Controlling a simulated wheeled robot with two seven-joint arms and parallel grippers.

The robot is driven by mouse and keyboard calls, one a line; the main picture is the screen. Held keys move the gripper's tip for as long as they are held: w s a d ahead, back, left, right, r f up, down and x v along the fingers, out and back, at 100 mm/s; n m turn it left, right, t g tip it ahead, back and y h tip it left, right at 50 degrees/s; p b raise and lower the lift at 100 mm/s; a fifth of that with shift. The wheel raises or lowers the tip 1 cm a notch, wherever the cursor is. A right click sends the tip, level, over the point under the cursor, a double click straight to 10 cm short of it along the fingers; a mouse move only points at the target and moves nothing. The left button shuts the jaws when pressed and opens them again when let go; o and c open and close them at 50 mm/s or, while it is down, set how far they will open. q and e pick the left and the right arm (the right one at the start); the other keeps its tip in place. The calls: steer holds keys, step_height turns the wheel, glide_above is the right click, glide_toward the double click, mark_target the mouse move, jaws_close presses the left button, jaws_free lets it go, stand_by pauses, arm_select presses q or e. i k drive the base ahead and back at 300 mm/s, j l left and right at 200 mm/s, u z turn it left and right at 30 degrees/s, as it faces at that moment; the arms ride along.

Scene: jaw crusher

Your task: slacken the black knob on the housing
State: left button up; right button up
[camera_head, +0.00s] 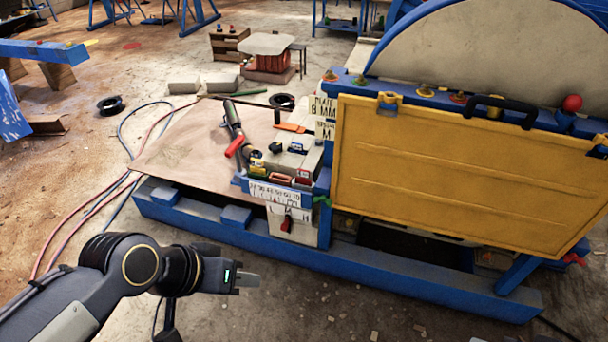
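The machine's grey housing (298,226) stands in the middle, with white labels and small coloured parts on its top and front. A small dark knob-like part (257,158) with yellow sits on its upper left edge. Other small black parts lie beside it, so I cannot tell for sure which is the black knob. My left gripper (250,280) is in front of the blue base beam, below and left of the housing, pointing right and touching nothing. Its fingers overlap from this angle, so their opening is unclear. My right gripper is out of view.
The long blue beam (400,279) runs along the front. A red-handled tool (234,147) leans left of the housing. Hoses lie on the left floor.

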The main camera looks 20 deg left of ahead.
mark_target(276, 147)
steer(key=i+j+u, duration=0.25)
steer(key=i+j, duration=0.15)
steer(key=i+j+u, duration=0.3)
steer(key=i+j, duration=0.15)
steer(key=i+j+u, duration=0.25)
steer(key=i, duration=0.2)
steer(key=i+j+u, duration=0.25)
steer(key=i, duration=0.25)
